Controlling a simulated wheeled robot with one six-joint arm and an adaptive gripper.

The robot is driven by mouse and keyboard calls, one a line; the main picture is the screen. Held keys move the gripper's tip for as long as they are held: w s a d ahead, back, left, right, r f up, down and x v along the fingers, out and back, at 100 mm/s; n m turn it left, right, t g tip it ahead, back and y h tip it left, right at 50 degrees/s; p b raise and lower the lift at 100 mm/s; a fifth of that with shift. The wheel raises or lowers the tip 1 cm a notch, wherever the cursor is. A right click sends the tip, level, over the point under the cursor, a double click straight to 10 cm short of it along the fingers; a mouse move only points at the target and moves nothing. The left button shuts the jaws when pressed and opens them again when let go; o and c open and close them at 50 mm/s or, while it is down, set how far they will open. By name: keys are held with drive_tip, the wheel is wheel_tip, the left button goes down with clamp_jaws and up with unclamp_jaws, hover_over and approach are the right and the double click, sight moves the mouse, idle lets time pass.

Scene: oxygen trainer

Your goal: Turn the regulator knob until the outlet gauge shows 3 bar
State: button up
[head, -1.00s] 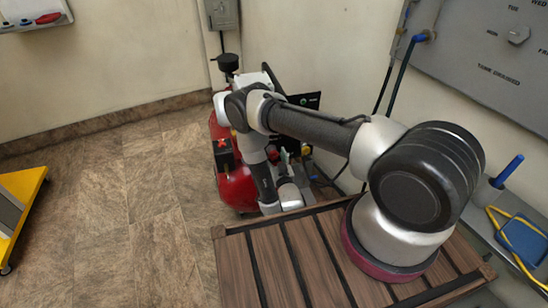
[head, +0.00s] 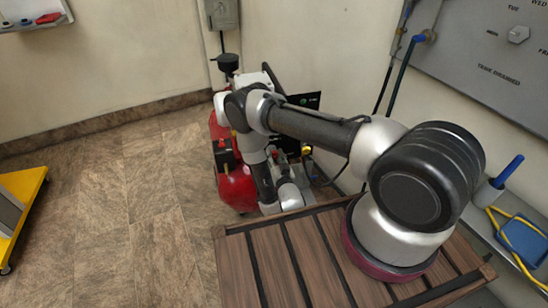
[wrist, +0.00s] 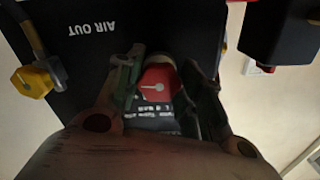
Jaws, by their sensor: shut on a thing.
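In the wrist view, a red knob (wrist: 156,84) with a white pointer mark sits on a dark panel. I take it to be the regulator knob. My gripper (wrist: 162,92) has its two fingers on either side of the knob and is shut on it. The outlet gauge cannot be made out in either view, so its reading is not visible. In the head view my arm reaches down beside the red compressor tank (head: 238,188), and my fingers are too small and covered to make out.
A dark panel (wrist: 85,70) carries the upside-down words "AIR OUT". A yellow handle (wrist: 38,78) is at its left. A black box-shaped part (wrist: 285,32) is at upper right.

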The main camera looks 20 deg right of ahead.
drive_tip(key=o, duration=1)
drive_tip(key=s, duration=1.2)
drive_tip(key=shift+f, duration=0.1)
